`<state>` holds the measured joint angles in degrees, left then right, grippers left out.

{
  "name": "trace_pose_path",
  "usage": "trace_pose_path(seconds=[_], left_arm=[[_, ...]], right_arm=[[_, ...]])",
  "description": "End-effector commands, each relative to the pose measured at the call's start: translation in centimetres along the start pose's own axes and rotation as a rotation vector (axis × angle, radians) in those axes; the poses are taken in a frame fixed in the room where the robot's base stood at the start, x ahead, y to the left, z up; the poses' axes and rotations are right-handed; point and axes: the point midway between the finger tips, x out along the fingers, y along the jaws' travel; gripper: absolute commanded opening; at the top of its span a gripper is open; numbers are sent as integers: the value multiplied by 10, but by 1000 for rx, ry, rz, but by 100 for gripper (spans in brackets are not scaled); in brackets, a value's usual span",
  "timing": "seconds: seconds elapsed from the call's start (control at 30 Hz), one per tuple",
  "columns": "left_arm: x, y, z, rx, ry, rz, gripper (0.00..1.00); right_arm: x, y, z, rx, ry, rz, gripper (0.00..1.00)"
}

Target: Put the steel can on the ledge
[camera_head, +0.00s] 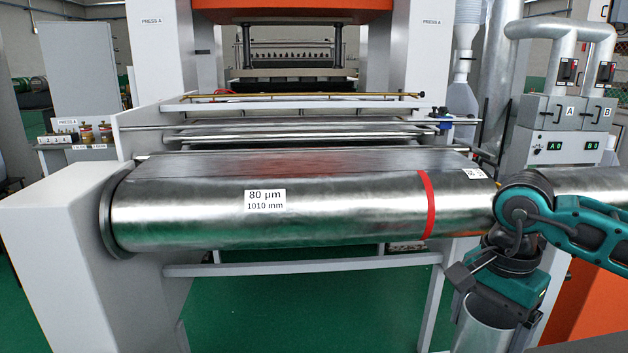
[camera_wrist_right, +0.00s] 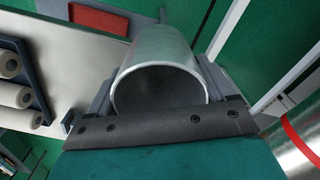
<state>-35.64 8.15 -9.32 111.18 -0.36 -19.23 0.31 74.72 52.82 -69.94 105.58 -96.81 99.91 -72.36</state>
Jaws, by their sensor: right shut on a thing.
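The steel can (camera_head: 482,338) is a shiny grey cylinder at the bottom right of the head view, below my right gripper (camera_head: 490,305). In the right wrist view the can (camera_wrist_right: 165,50) sits between the two fingers of my right gripper (camera_wrist_right: 158,88), its round end towards the camera. The gripper is shut on it. The can's lower end is cut off in the head view. A narrow grey horizontal ledge or rail (camera_head: 300,267) runs below the big roll; I cannot tell whether it is the task's ledge. My left gripper is not in view.
The big foil roll (camera_head: 330,215) with a red band (camera_head: 427,205) lies left of my right arm. A press frame (camera_head: 165,60) stands behind. A control cabinet (camera_head: 560,130) with two pipes is at right. Green floor (camera_head: 290,310) shows below the roll.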

Motion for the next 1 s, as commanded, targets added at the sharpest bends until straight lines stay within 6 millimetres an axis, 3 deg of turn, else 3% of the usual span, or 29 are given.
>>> trace_pose_path(seconds=[0.5,0.7,0.93,1.0], left_arm=[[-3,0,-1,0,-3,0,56],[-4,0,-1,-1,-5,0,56],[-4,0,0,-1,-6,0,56],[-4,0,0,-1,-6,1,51]], right_arm=[[35,-10,46,-807,0,0,48],[41,-12,54,-965,1,-1,48],[42,-12,56,-999,2,-2,48],[42,-12,56,-999,2,-2,48]])
